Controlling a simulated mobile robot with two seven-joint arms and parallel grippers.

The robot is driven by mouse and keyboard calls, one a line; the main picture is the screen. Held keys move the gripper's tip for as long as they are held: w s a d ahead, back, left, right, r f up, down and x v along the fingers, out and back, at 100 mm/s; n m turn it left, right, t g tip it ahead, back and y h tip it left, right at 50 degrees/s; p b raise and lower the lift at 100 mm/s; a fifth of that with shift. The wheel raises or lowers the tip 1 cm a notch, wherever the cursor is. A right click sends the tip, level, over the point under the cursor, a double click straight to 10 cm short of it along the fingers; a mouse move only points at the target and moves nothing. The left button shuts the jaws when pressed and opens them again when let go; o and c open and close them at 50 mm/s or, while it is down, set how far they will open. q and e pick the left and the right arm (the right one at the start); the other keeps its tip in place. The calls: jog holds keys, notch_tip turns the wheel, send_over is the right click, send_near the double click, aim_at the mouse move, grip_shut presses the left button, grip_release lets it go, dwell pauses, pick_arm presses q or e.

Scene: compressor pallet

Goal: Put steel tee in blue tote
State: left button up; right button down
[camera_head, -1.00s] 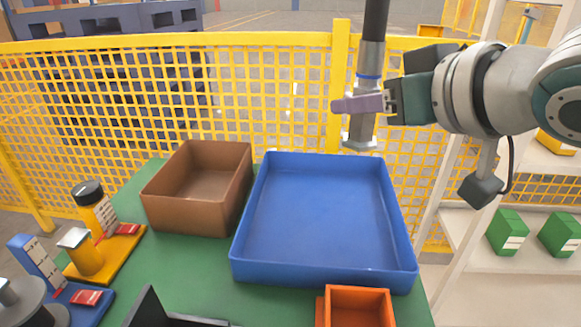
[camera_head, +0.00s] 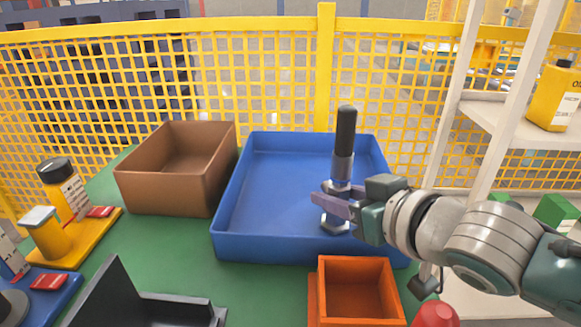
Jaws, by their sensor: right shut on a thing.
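My right gripper (camera_head: 335,203) is shut on the steel tee (camera_head: 342,168), an upright grey metal part with a long black upper end and a hex-shaped lower end. The fingers cross its lower half and hide part of it. The blue tote (camera_head: 227,246) is a wide, shallow open tray on the green table. The tee shows in front of the tote's right half, with its lower end over the tote floor in the picture. I cannot tell whether it touches the floor. The tote looks otherwise empty. My left gripper is not in view.
An empty brown bin (camera_head: 165,190) stands left of the tote. An orange bin (camera_head: 358,309) and a black holder (camera_head: 150,308) are at the front. A yellow stand (camera_head: 75,240) is at the left. A yellow mesh fence (camera_head: 270,100) runs behind; white shelving (camera_head: 465,130) stands right.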

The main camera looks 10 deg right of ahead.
jog(key=shift+r, duration=0.1)
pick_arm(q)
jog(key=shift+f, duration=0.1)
pick_arm(e)
jog(key=shift+c, duration=2.2)
grip_release()
jog(key=shift+f, duration=0.2)
jog(key=shift+r, duration=0.1)
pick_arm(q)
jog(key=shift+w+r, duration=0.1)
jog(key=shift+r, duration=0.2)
pick_arm(e)
jog(key=shift+s+r, duration=0.15)
jog(key=shift+r, duration=0.05)
pick_arm(q)
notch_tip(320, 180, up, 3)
jog(key=p, duration=0.3)
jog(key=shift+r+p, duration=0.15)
jog(key=shift+p, duration=0.25)
pick_arm(e)
jog(key=v, duration=1.1)
jog(key=shift+s+d, duration=0.2)
jog(key=shift+s, duration=0.05)
